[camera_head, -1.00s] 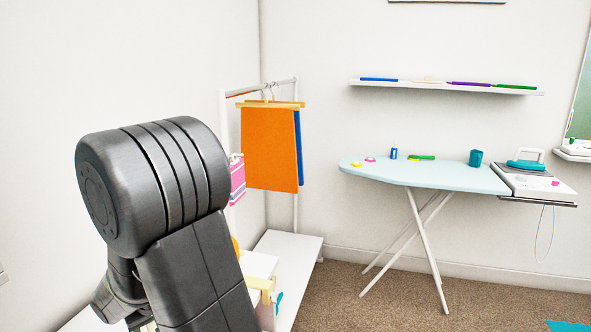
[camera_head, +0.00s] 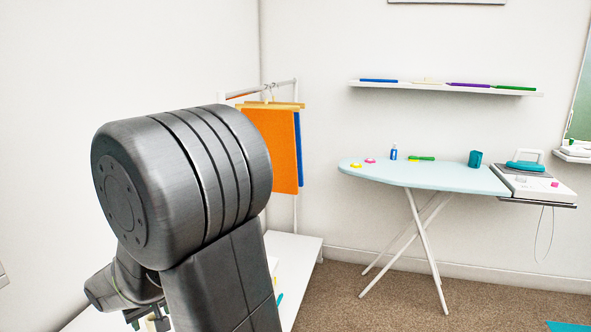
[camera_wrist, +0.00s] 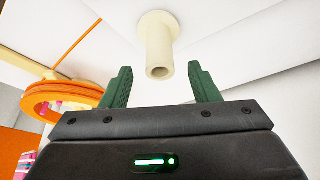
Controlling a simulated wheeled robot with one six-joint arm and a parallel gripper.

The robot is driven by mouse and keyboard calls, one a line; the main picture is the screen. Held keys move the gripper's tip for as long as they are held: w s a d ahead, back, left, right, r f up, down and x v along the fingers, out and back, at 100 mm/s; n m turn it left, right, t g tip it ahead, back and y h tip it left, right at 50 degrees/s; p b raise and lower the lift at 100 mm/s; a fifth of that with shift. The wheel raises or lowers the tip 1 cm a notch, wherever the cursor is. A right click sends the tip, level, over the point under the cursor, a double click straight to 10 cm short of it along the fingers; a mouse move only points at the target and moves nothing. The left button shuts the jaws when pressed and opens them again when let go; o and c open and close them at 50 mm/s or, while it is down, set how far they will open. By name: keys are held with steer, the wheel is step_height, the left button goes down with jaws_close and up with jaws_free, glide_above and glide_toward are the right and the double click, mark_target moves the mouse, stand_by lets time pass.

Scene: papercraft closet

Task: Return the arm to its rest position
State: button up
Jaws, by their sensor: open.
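My arm fills the left of the head view, its big dark joint in front of the clothes rack. My gripper (camera_wrist: 160,78) shows in the wrist view with its two green fingers apart and nothing held between them. Part of it (camera_head: 148,318) also shows at the lower left of the head view, cut off by the frame edge. A cream peg (camera_wrist: 158,50) on a white surface lies beyond the fingertips in the wrist view. I cannot tell how far it is from them.
An orange cloth (camera_head: 272,145) hangs on the rack (camera_head: 296,215). A white low bench (camera_head: 296,255) lies below.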

steer(key=v, duration=0.9)
steer(key=x, duration=1.3)
steer(key=shift+f+b, duration=0.2)
steer(key=shift+b, duration=0.15)
steer(key=shift+w+a+f, duration=0.1)
steer(key=shift+f, duration=0.2)
step_height(320, 180, up, 6)
steer(key=p, duration=0.5)
steer(key=shift+p, duration=0.3)
